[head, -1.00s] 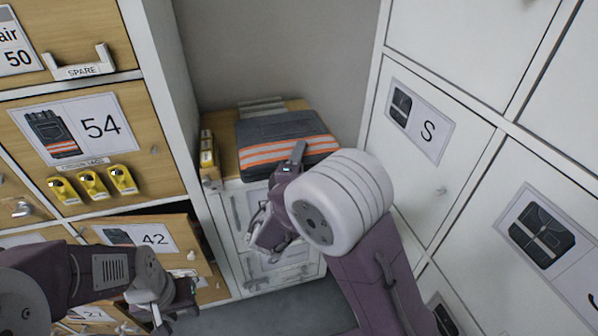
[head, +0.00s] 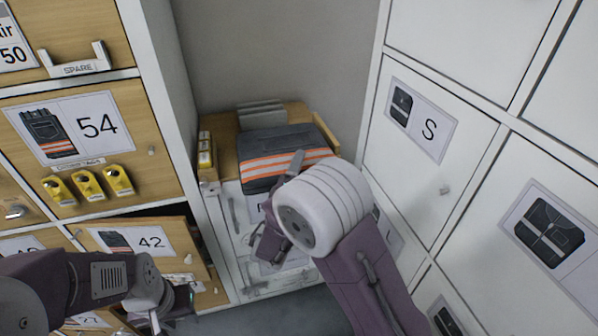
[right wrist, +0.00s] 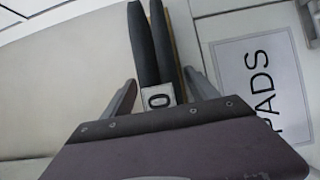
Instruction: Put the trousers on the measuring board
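The trousers (head: 288,140) are a folded dark grey bundle with orange and pale stripes. They lie over the wooden board (head: 222,150) on top of the low white unit at the back, with the striped end toward me. In the right wrist view the trousers (right wrist: 145,40) show edge-on as two dark layers with a small white tag. My right gripper (right wrist: 161,82) is open, its fingers apart on either side of that edge. In the head view my right wrist hides much of it. My left gripper (head: 178,302) is low at the left by the drawer marked 42; its fingers are unclear.
The drawer marked 42 (head: 150,241) stands partly open at the left. Several yellow items (head: 88,184) hang under label 54. White lockers (head: 430,160) close off the right. Grey items (head: 262,113) stand behind the trousers. A label reading PADS (right wrist: 262,85) is beside my right gripper.

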